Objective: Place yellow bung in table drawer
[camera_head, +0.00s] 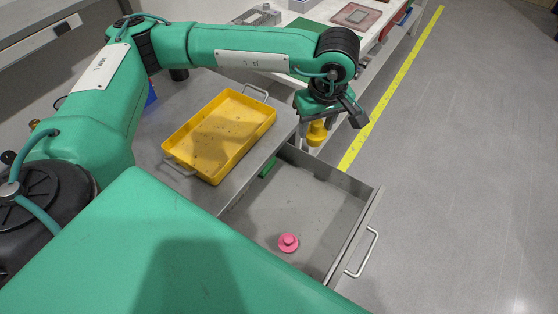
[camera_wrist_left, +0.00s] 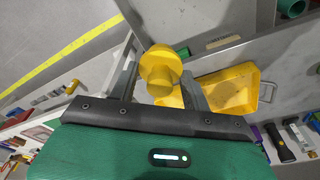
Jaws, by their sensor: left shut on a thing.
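The yellow bung (camera_head: 317,132) hangs below my left gripper (camera_head: 331,106), at the far end of the open table drawer (camera_head: 325,192). In the left wrist view the yellow bung (camera_wrist_left: 160,70) sits between the two fingers of my left gripper (camera_wrist_left: 160,82), which is shut on it. The drawer is pulled out and has a metal handle (camera_head: 367,252) on its front. A pink bung (camera_head: 288,242) lies on the drawer floor near the front. A green piece (camera_head: 268,167) is at the drawer's inner side. My right gripper is not in view.
A yellow tray (camera_head: 176,152) with handles stands on the grey table beside the drawer. A white bench (camera_head: 310,15) with a framed panel and other items is at the back. A yellow line (camera_head: 395,85) runs along the clear floor at right. Most of the drawer floor is bare.

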